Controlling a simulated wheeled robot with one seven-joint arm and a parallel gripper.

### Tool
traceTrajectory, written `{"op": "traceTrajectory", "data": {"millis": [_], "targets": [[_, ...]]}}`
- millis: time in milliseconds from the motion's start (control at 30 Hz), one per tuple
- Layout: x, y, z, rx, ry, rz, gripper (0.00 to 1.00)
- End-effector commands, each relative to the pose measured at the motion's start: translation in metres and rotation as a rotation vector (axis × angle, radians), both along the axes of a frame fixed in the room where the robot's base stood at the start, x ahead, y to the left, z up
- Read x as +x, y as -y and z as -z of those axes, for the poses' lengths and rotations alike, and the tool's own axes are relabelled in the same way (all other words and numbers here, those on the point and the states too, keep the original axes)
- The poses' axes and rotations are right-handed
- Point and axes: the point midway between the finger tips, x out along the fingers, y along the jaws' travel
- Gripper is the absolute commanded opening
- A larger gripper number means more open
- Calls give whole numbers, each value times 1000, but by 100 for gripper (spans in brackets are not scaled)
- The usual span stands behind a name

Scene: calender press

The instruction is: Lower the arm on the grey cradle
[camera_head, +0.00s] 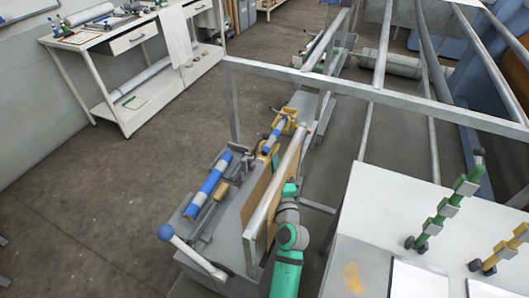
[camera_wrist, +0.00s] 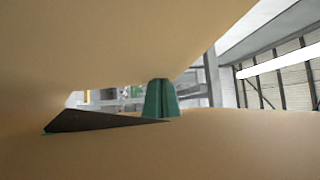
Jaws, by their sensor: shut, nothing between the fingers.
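The grey cradle (camera_head: 188,236) stands in the lower middle of the head view, with a blue and grey roll (camera_head: 208,187) lying along it. A pale lever arm (camera_head: 196,257) with a blue ball (camera_head: 166,232) at its end slants up to the left at the cradle's near end. My green arm reaches up at the right of the cradle, beside a tan panel (camera_head: 257,202). In the head view my gripper's fingers cannot be made out. In the wrist view my gripper (camera_wrist: 160,98) shows as a shut green tip, empty, with tan surfaces (camera_wrist: 90,40) close above and below.
A grey frame (camera_head: 380,99) spans above the area. A yellow cradle part (camera_head: 287,122) with a blue rod is beyond. A white table (camera_head: 376,205) with green (camera_head: 443,212) and yellow (camera_head: 500,250) lever stands is at right. A workbench (camera_head: 115,45) stands back left; floor between is clear.

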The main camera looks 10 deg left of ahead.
Motion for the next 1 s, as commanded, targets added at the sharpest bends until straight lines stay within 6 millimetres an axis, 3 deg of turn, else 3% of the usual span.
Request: {"op": "traceTrajectory", "data": {"millis": [100,300,867,1000], "targets": [[19,-10,-3,-3,1,-2,0],[26,-33,-8,-2,1,-1,0],[30,-43,-10,-2,0,-1,0],[27,-62,-13,-31,-2,-24,0]]}}
